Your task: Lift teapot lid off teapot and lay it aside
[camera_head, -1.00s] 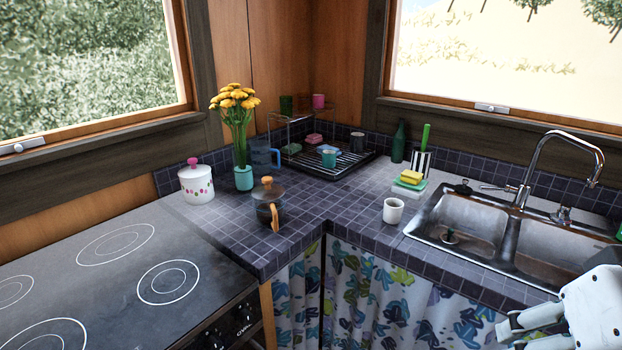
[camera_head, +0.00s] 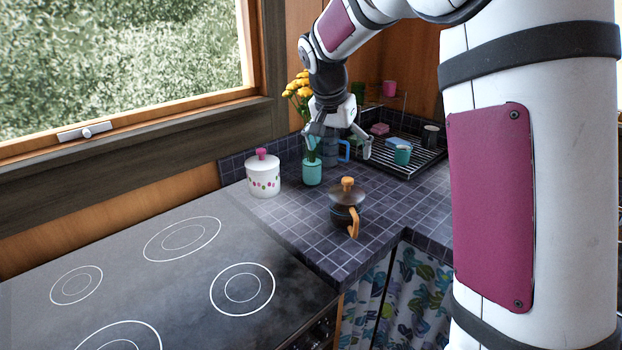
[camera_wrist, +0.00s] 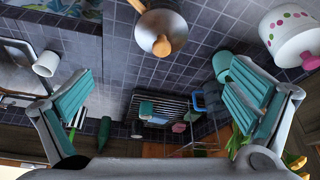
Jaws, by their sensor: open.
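The teapot (camera_head: 345,217) is a small dark pot with an orange handle, upright on the tiled counter near its inner corner. Its lid (camera_head: 347,194), greyish with an orange knob, sits on top of it. The lid (camera_wrist: 178,20) and its knob show from above at the top of the wrist view, where they hide most of the pot. My gripper (camera_head: 340,148) is open and empty, with its fingers pointing down. It is above the counter, higher than the lid and behind it in the head view. In the wrist view the teal-padded fingers (camera_wrist: 158,98) are wide apart, and the lid is beyond their tips.
A teal vase (camera_head: 312,173) with yellow flowers stands close to my gripper. A white lidded pot (camera_head: 263,178) is left of it. A dish rack (camera_head: 425,161) with cups is behind. The stovetop (camera_head: 190,285) is clear. A white mug (camera_wrist: 46,63) stands by the sink.

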